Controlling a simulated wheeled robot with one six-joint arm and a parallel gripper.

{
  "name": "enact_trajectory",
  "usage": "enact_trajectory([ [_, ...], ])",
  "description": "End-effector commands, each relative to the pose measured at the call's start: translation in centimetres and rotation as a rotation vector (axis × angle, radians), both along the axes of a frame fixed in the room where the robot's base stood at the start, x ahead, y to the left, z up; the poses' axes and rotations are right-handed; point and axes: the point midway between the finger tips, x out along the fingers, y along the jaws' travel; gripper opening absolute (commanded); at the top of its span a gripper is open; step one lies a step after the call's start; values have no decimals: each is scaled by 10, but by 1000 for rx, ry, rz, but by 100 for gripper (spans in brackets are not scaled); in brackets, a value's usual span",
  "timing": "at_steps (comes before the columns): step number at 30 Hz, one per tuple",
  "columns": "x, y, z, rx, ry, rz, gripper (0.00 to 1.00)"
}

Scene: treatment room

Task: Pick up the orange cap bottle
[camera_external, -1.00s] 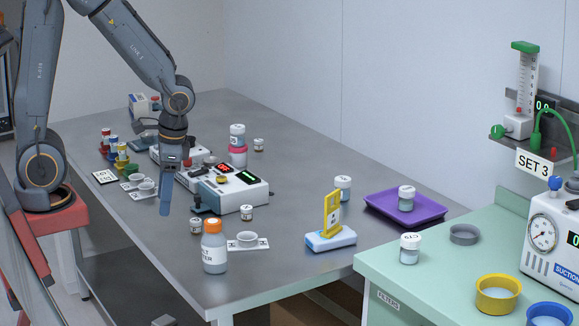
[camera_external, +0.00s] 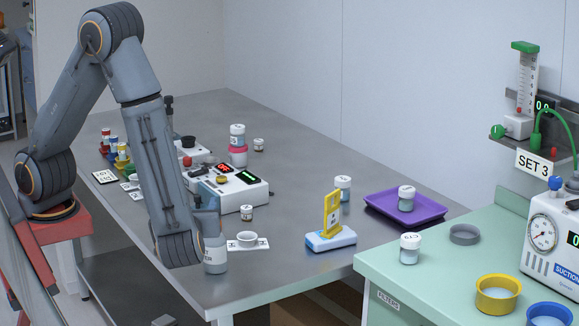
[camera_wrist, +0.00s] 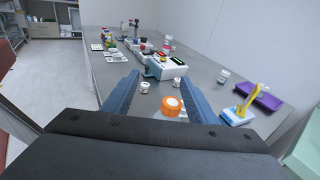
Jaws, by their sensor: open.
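The orange cap bottle (camera_external: 215,256) stands upright near the front edge of the metal table. Its cap is hidden behind my arm in the external view. In the wrist view its orange cap (camera_wrist: 172,106) shows between my two blue fingers, nearer the right one. My gripper (camera_wrist: 162,84) is open and empty, its fingers spread on either side of the cap. From these views I cannot tell whether a finger touches the bottle.
A small white cup (camera_external: 247,239) on a card stands right of the bottle. A small vial (camera_external: 246,212) and a white device (camera_external: 238,190) are behind it. A yellow-and-blue stand (camera_external: 331,238) and a purple tray (camera_external: 430,214) are farther right.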

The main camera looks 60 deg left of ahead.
Motion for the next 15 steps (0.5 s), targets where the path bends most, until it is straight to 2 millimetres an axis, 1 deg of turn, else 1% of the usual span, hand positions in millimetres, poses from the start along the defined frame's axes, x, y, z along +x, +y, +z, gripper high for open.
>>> enact_trajectory([
  [1, -1, -12, 0, 35, -8, -50, 52],
  [6, -4, -49, 6, 141, -46, -196, 52],
  [15, -3, -46, -48, 137, -44, -185, 52],
])
